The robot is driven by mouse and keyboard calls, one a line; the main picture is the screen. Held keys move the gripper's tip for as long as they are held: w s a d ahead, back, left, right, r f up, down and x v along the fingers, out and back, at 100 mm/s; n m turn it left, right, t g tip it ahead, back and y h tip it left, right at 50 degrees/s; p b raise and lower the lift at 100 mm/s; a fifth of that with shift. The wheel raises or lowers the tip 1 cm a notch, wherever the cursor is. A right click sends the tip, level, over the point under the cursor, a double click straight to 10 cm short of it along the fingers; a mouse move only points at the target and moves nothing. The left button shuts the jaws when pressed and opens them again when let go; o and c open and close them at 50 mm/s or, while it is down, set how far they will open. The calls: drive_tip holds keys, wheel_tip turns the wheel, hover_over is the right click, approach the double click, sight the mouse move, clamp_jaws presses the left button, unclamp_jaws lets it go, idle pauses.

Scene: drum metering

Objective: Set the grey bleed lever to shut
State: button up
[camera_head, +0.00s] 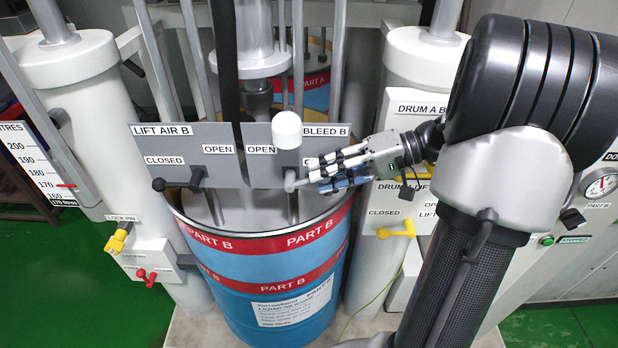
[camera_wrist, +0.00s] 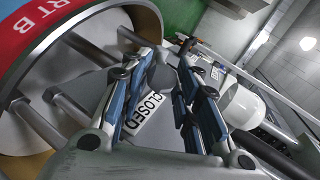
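The grey bleed lever (camera_head: 299,184) sits on the BLEED B panel (camera_head: 262,174) in the head view. I cannot tell whether the fingers touch the lever.
The black LIFT AIR B lever (camera_head: 178,183) points left to CLOSED on the neighbouring panel. A white-capped part (camera_head: 287,128) stands in front of the bleed panel. The blue and red drum (camera_head: 270,270) is below. A yellow handle (camera_head: 397,232) is at the lower right.

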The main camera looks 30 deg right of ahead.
drive_tip(key=v, duration=0.9)
drive_tip(key=shift+s+f, duration=0.1)
drive_tip(key=shift+s, duration=0.05)
drive_tip(key=shift+c, duration=0.4)
